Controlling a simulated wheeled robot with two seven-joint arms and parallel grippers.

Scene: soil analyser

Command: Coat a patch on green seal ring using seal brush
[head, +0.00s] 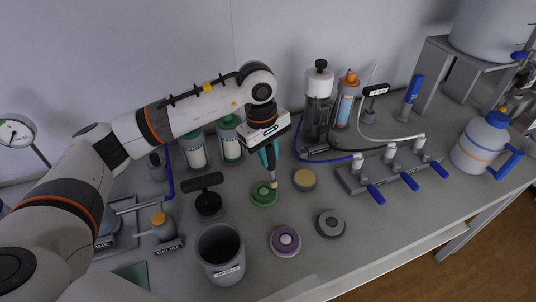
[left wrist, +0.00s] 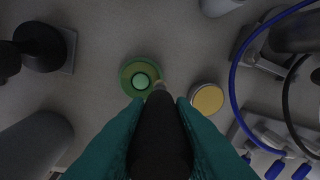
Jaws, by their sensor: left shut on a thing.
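The green seal ring (head: 263,195) is a low green disc with a raised centre, flat on the grey table; it also shows in the left wrist view (left wrist: 140,78). My left gripper (head: 269,157) is shut on the seal brush (head: 273,180), which points down from the teal fingers. In the left wrist view the brush's dark handle (left wrist: 160,135) lies between the fingers and its pale tip is at the ring's right edge. I cannot tell whether the tip touches the ring. My right gripper is not in view.
A yellow-topped disc (head: 304,180) sits just right of the ring. A purple disc (head: 285,241), a grey disc (head: 330,224) and a grey cup (head: 220,253) stand in front. A black T-handled tool (head: 207,200) is at left, and a blue-levered valve manifold (head: 390,170) at right.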

